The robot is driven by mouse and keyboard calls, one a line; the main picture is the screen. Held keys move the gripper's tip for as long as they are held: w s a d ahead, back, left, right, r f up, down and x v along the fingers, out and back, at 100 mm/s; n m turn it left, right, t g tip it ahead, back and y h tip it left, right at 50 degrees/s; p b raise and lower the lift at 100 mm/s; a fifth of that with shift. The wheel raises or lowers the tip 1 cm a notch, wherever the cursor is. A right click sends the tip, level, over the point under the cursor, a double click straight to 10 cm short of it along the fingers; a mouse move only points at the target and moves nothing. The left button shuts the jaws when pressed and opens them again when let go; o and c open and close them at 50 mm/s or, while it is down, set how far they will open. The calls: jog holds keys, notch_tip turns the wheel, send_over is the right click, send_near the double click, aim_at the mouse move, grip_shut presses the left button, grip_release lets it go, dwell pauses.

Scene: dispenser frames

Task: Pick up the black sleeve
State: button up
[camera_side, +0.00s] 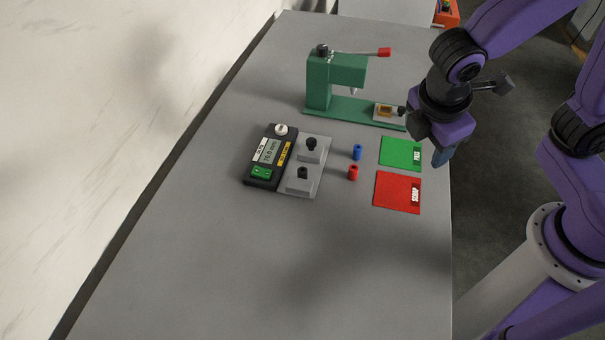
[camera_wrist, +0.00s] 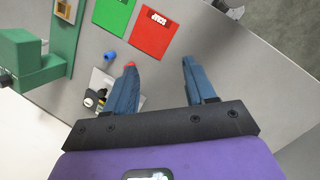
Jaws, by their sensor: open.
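I cannot single out a loose black sleeve for sure. In the side view a small black cylindrical piece (camera_side: 311,143) stands on the rear grey block of the gauge, and another black piece (camera_side: 302,173) stands on the front block; either could be a sleeve or a fixed pin. A blue sleeve (camera_side: 357,152) and a red sleeve (camera_side: 353,172) stand on the table right of the gauge. My gripper (camera_side: 440,160) is above the table's right edge, beside the mats. In the wrist view my gripper (camera_wrist: 158,66) is open and empty, its left finger partly hiding the red sleeve (camera_wrist: 130,64).
The green press (camera_side: 318,90), with a red-tipped lever, stands at the back. A black knob (camera_side: 402,111) sits by its base. The gauge (camera_side: 262,160) has a display. Green (camera_side: 400,150) and red SCRAP (camera_side: 395,190) mats lie near the right edge. The front table is clear.

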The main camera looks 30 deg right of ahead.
jog(key=w+a+f+n+t+h, duration=0.2)
jog(key=w+a+f, duration=0.15)
jog(key=a, duration=0.25)
jog(key=w+a+f+n+t+h, duration=0.1)
jog(key=w+a+f+n+h, duration=0.15)
jog(key=w+a, duration=0.3)
jog(key=n+t+h, duration=0.2)
jog(key=n+t, duration=0.3)
jog(key=n, duration=0.1)
send_near(302, 172)
jog(key=x, duration=0.7)
jog(key=shift+w+a, duration=0.1)
jog(key=shift+w, duration=0.2)
jog(key=shift+x, duration=2.65)
jog(key=shift+s, duration=0.2)
grip_shut()
